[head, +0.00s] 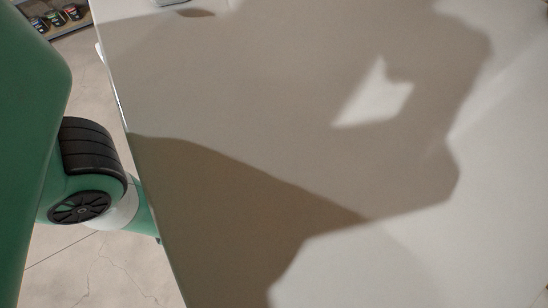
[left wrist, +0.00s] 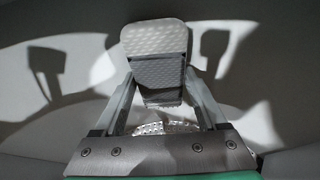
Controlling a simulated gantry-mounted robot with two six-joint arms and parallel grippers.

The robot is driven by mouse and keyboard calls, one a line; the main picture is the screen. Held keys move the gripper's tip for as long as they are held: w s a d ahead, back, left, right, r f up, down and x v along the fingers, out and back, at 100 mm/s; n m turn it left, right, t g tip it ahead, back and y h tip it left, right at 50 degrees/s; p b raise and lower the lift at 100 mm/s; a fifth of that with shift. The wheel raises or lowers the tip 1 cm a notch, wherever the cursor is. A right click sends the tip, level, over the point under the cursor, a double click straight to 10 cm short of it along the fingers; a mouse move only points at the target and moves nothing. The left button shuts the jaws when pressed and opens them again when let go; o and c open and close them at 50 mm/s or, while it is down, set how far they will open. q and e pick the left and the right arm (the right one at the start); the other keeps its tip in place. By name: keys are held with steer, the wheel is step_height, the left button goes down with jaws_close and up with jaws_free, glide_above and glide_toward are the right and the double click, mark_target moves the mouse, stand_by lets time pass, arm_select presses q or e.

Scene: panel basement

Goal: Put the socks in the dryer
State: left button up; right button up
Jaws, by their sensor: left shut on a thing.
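My left gripper (left wrist: 157,66) is in the left wrist view, its two metal fingers angled in toward each other. A whitish dotted or perforated piece (left wrist: 152,128) shows low between the fingers, partly hidden. In the head view my left arm comes down at the left, past the edge of the white surface, and its gripper is hidden. I cannot make out any sock or the dryer's opening with certainty. My right gripper is in neither view.
A broad white top surface (head: 430,250) fills most of the head view, bare but for shadows. A small light object (head: 173,2) is cut off at the top edge. Several small dark containers (head: 54,18) stand far left. Pale curved walls (left wrist: 285,60) surround my left gripper.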

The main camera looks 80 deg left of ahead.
arm_select(q)
steer(key=shift+r, duration=0.1)
steer(key=o, duration=1.3)
steer(key=shift+f, duration=0.2)
steer(key=p+v, duration=0.8)
steer(key=v, duration=0.4)
steer(key=shift+r, duration=0.2)
